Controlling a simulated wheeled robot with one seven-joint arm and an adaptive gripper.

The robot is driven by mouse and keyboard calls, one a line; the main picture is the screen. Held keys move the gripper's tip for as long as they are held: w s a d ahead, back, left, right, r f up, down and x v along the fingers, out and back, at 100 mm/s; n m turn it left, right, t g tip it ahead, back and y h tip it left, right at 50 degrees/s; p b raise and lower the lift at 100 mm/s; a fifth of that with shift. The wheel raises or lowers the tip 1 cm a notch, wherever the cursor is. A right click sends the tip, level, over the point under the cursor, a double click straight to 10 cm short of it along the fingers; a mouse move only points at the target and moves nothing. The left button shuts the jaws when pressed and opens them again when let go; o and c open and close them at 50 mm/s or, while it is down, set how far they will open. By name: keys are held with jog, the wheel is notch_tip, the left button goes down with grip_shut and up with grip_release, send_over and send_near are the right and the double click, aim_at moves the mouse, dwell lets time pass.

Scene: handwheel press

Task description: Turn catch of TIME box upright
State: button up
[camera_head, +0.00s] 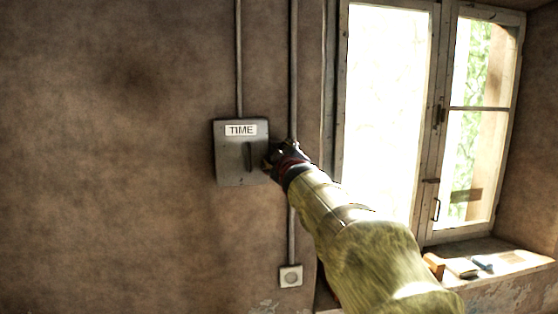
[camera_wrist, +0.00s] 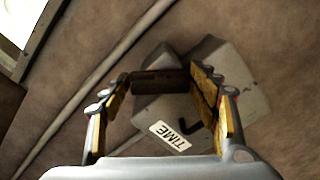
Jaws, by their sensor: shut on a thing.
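The TIME box (camera_head: 229,160) is a grey box on the wall with a white TIME label (camera_head: 241,130) at its top. My gripper (camera_head: 271,157) is at the box's right edge. In the wrist view the box (camera_wrist: 245,105) is turned, with its label (camera_wrist: 170,136) low in the picture. A dark bar, which looks like the catch (camera_wrist: 160,82), lies between my two fingertips (camera_wrist: 160,80), and my gripper is shut on it. In the head view my gripper hides the bar, so I cannot tell its tilt against the box.
A thin conduit (camera_head: 239,60) runs down to the box, and a pipe (camera_head: 293,60) runs beside it to a small wall socket (camera_head: 291,276). A bright window (camera_head: 388,110) is at the right, with small objects on its sill (camera_head: 510,262). The wall at the left is clear.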

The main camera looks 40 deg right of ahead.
jog(key=n, duration=0.4)
jog(key=shift+n+b, duration=0.3)
jog(key=shift+b, duration=0.1)
jog(key=shift+n, duration=1.8)
jog(key=o, duration=0.9)
jog(key=shift+s, duration=0.1)
jog(key=v, duration=1.1)
jog(key=shift+s+a, duration=0.2)
jog(key=shift+s, duration=0.15)
